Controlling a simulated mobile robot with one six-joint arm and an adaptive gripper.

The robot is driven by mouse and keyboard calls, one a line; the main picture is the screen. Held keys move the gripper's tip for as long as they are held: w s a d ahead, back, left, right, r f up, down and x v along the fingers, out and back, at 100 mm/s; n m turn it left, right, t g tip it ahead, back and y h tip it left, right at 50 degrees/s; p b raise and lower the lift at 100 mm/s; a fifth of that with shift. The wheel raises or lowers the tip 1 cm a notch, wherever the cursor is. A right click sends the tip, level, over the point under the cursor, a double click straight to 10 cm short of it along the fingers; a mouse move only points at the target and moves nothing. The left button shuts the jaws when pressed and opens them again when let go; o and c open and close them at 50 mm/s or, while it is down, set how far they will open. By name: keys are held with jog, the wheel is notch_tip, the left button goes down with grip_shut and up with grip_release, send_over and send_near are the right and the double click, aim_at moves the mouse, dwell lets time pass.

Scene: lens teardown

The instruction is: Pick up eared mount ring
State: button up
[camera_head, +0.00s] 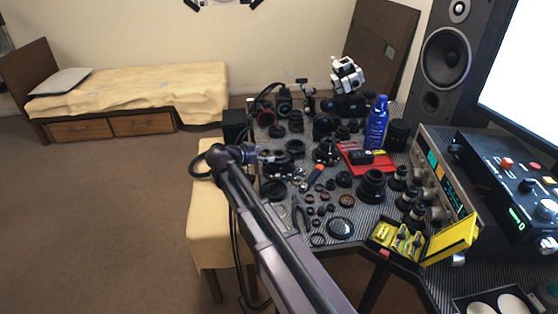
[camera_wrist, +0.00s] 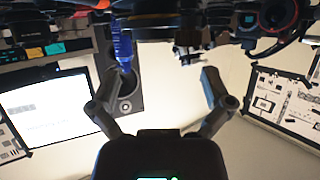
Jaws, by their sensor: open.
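Several small dark rings and lens parts lie on the striped table. I cannot tell for sure which one is the eared mount ring. A thin dark ring (camera_head: 317,239) lies near the front edge, and a larger glass-filled ring (camera_head: 340,228) lies beside it. My gripper (camera_head: 279,156) is over the left part of the table, among black lens parts. In the wrist view my gripper (camera_wrist: 160,88) is open, its two fingers wide apart with nothing between them. Dark lens parts crowd the top of that upside-down view, beyond the fingertips.
A blue bottle (camera_head: 376,122) stands by a red mat (camera_head: 354,168). A yellow case (camera_head: 450,240) lies open at the front right. A speaker (camera_head: 447,55) and a grey instrument (camera_head: 440,170) bound the right side. Pliers (camera_head: 300,215) and a screwdriver (camera_head: 314,177) lie mid-table.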

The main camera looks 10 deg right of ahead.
aim_at(283, 153)
jog(key=shift+w+d+f, duration=0.25)
jog(key=shift+w+d, duration=0.1)
jog(key=shift+d, duration=0.15)
jog(key=shift+d, duration=0.15)
jog(key=b+x, duration=0.2)
jog(key=x, duration=0.2)
jog(key=shift+s+f, duration=0.1)
jog(key=shift+f, duration=0.1)
jog(key=shift+w+d+f, duration=0.1)
jog(key=shift+w+d, duration=0.1)
jog(key=shift+d, duration=0.25)
jog(key=shift+a, duration=0.1)
jog(key=c, duration=1)
